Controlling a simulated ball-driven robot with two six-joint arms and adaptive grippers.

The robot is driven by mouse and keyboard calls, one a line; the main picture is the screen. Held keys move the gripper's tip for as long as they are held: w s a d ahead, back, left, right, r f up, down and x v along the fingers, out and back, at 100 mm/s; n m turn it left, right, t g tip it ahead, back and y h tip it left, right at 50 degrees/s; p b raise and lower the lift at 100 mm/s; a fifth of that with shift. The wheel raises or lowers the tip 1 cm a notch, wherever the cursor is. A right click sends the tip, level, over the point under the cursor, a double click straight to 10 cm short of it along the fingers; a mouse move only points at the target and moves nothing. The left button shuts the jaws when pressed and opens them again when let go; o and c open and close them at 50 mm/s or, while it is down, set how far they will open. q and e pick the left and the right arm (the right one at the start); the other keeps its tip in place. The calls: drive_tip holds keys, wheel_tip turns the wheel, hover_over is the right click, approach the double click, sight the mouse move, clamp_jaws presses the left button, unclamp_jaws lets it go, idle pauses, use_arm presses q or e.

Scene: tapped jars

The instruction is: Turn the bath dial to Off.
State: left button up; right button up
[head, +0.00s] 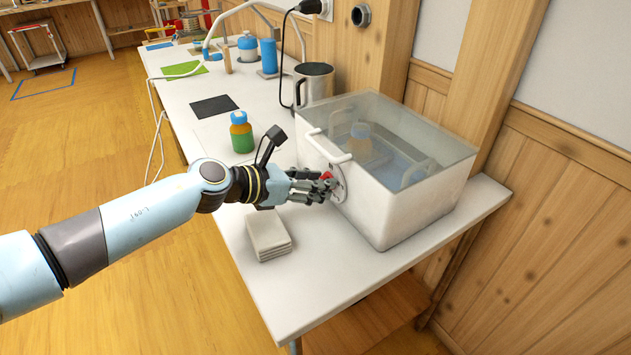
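The bath (420,219) is a white box with a clear lid, standing at the right of the white table. Its dial (338,184) is a pale round plate with a red part (326,176) on the side facing my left arm. My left gripper (328,184) is at the dial, its fingers around or beside the red part. The fingers cover much of the dial, so its setting and markings cannot be read. I cannot tell whether the fingers are shut on the red part. My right gripper is not in view.
A jar with a blue lid (241,132) stands behind my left wrist. A stack of white cloths or tiles (267,236) lies in front. A metal mug (314,84) stands behind the bath. A dark mat (214,106) lies further back. The table's front right is clear.

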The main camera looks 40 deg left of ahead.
use_arm(q)
drive_tip(key=v, duration=1.2)
drive_tip(key=shift+r, duration=0.1)
idle(0.4)
